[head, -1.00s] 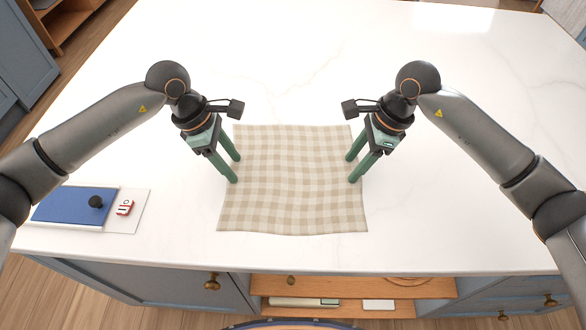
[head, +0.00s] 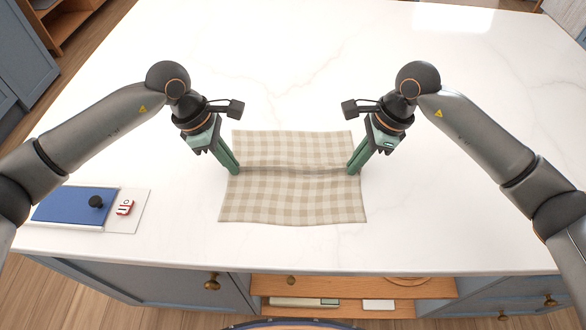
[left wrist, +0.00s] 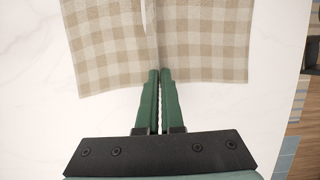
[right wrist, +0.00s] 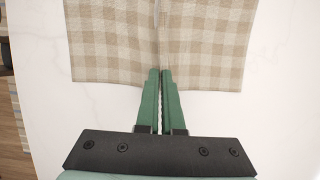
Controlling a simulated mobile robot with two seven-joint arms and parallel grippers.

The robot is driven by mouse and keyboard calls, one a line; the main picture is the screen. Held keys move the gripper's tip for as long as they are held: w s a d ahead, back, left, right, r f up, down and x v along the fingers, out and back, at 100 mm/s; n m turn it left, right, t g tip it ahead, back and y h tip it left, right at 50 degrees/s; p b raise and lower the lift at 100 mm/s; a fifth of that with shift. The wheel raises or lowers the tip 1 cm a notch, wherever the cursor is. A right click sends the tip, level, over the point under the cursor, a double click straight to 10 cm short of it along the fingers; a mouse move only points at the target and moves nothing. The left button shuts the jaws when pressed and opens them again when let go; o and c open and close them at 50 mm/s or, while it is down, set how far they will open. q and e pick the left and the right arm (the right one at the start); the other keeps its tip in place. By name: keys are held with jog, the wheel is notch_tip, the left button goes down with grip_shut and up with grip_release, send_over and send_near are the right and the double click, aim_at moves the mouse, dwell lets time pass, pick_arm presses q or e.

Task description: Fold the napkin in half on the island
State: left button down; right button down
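The beige checked napkin (head: 292,200) lies on the white island top (head: 460,190), with a raised crease running left to right across its middle. My left gripper (head: 236,171) is shut on the napkin's left edge at the crease; the left wrist view shows its green fingers (left wrist: 159,75) together with cloth pinched at the tips. My right gripper (head: 352,171) is shut on the right edge at the same crease, and the right wrist view shows its fingers (right wrist: 160,75) closed on the cloth. The napkin's far and near parts both lie flat.
The island top around and behind the napkin is clear. Wooden shelves (head: 350,287) show below the front edge.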

jog(key=shift+f, duration=0.1)
dwell(0.7)
